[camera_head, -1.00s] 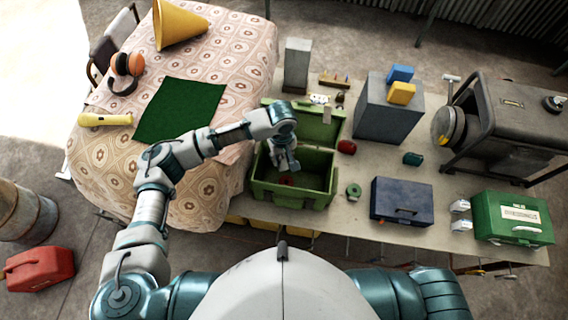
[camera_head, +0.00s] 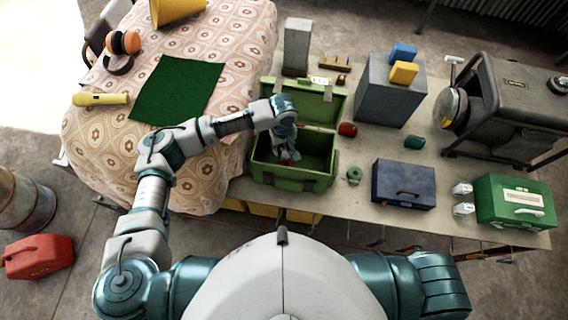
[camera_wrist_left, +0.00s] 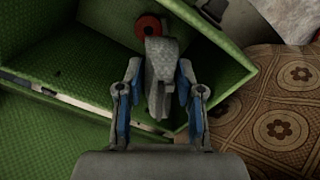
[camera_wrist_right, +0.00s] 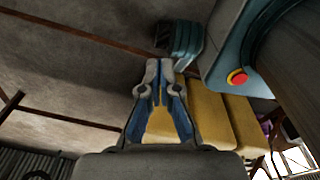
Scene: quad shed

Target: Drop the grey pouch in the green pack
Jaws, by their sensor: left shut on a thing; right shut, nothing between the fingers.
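The green pack (camera_head: 290,185) looks like an open, hard-sided green box on the bench, its lid tipped back. My left gripper (camera_head: 287,152) points down over its opening. In the left wrist view, the fingers are shut on a small grey thing, the grey pouch (camera_wrist_left: 162,52). The green walls of the pack (camera_wrist_left: 205,85) lie below and around it there. The pouch is hard to make out in the head view. My right gripper (camera_wrist_right: 155,72) is shut and empty in the right wrist view, and outside the head view.
A red ring (camera_wrist_left: 148,26) shows beyond the pouch, apparently inside the pack. A dark blue case (camera_head: 403,184) and a closed green case (camera_head: 515,203) stand to the right. A grey block (camera_head: 390,100) stands behind. A cloth-covered table (camera_head: 90,150) is at left.

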